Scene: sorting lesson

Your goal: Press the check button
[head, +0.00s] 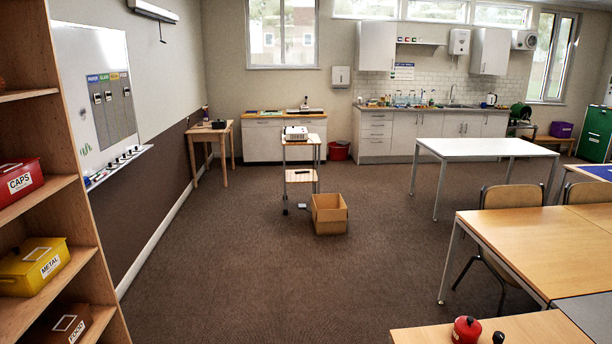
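I cannot make out a button marked as a check button in the head view. A small red round object with a dark top (466,329) sits on the near wooden table at the bottom right; I cannot tell whether it is a button. A small dark object (498,337) is beside it, cut by the lower edge. A whiteboard (88,60) on the left wall carries a grey panel (114,108) with several labelled columns and small dark pieces. My gripper is not in view.
Open shelves (88,262) at left hold a red CAPS box (20,184) and a yellow METAL box (34,266). A cardboard box (330,222) stands by a trolley (300,178). Tables, including a white one (485,147), fill the right. The middle carpet (260,280) is clear.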

